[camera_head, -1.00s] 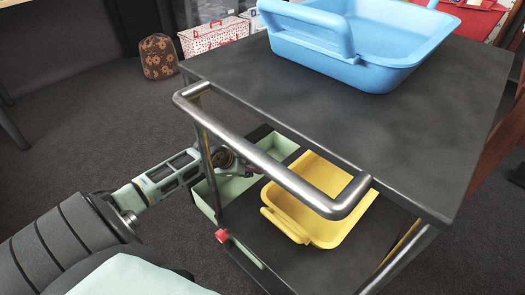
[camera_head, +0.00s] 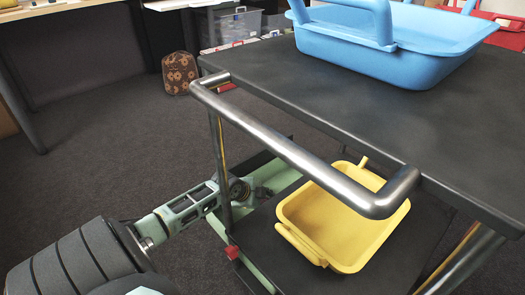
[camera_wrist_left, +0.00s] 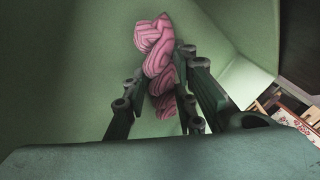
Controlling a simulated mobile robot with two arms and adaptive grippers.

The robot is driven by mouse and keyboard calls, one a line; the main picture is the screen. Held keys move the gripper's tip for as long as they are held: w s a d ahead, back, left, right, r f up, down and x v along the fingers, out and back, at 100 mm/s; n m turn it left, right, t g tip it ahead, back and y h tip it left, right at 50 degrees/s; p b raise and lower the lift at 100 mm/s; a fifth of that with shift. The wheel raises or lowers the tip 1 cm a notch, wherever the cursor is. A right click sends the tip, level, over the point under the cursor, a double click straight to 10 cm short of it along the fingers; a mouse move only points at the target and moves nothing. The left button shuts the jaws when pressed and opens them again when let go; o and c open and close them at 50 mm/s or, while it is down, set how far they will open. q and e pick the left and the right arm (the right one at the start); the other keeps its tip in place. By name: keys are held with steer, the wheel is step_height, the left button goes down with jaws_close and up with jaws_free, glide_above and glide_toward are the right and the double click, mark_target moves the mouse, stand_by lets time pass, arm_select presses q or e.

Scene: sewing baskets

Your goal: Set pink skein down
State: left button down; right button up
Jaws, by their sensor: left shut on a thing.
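The pink skein (camera_wrist_left: 155,45), with a swirled strand pattern, shows in the left wrist view between the fingers of my left gripper (camera_wrist_left: 160,75), which is shut on it. Pale green bin walls (camera_wrist_left: 60,60) surround the skein and fingers there. In the head view my left gripper (camera_head: 243,190) reaches in from the left, behind the cart's post, at the pale green bin (camera_head: 280,176) on the lower shelf. The skein is hidden in the head view. I cannot tell whether it touches the bin floor. My right gripper is not in view.
A yellow basket (camera_head: 340,225) sits beside the green bin on the lower shelf. The metal handle rail (camera_head: 290,150) and dark top shelf (camera_head: 420,125) overhang this space. A blue basket (camera_head: 385,55) stands on top.

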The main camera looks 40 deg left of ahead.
arm_select(q)
steer(key=shift+f, duration=0.1)
steer(key=shift+f, duration=0.35)
steer(key=shift+s+f, duration=0.1)
steer(key=c, duration=1.8)
jaws_free()
steer(key=shift+f, duration=0.1)
steer(key=shift+o, duration=0.4)
steer(key=shift+d+f, duration=0.1)
steer(key=shift+f, duration=0.05)
